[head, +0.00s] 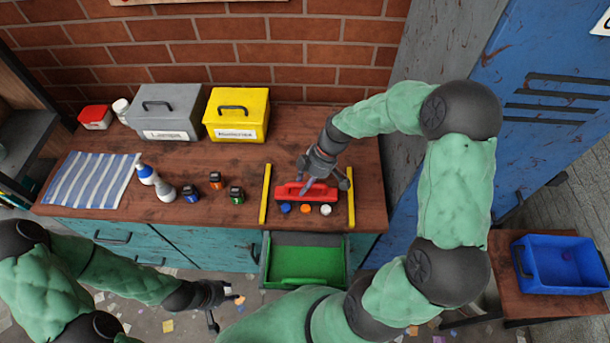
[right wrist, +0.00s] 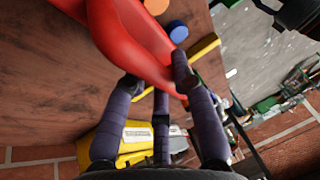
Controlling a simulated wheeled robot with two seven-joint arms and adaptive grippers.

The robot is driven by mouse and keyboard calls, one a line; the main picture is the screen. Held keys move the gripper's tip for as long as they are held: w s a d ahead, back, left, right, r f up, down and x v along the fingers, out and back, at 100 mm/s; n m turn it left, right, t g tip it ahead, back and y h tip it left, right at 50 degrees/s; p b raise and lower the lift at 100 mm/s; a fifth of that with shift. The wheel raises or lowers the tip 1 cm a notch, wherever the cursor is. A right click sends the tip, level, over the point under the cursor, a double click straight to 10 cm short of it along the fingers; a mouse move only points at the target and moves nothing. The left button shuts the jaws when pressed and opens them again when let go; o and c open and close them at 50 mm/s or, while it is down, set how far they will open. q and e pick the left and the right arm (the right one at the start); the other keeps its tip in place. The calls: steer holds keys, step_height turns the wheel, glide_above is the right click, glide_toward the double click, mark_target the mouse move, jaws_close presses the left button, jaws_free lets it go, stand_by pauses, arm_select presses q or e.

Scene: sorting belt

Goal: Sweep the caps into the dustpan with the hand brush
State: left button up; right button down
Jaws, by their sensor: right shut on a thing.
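The red hand brush (head: 291,192) lies across the workbench near its front edge and also shows in the right wrist view (right wrist: 115,35). My right gripper (head: 324,180) is shut on it from above. A blue cap (head: 285,208), an orange cap (head: 305,209) and a white cap (head: 326,210) lie in a row just in front of the brush. The right wrist view also shows the blue cap (right wrist: 178,31) and orange cap (right wrist: 157,6). The green dustpan (head: 305,281) sits at the bench front below the caps, and looks empty. My left gripper (head: 222,306) is open and empty, low in front of the cabinets.
Yellow strips (head: 265,193) and (head: 351,210) flank the brush and caps. Grey (head: 165,108) and yellow (head: 237,112) toolboxes stand at the back. Small bottles, jars (head: 236,196) and a striped cloth (head: 92,180) are at left. A blue bin (head: 562,285) stands far right.

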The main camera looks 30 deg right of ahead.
steer(key=shift+s+a, duration=2.65)
steer(key=shift+s, duration=1.7)
step_height(320, 180, up, 7)
steer(key=p, duration=0.4)
steer(key=shift+f, duration=0.1)
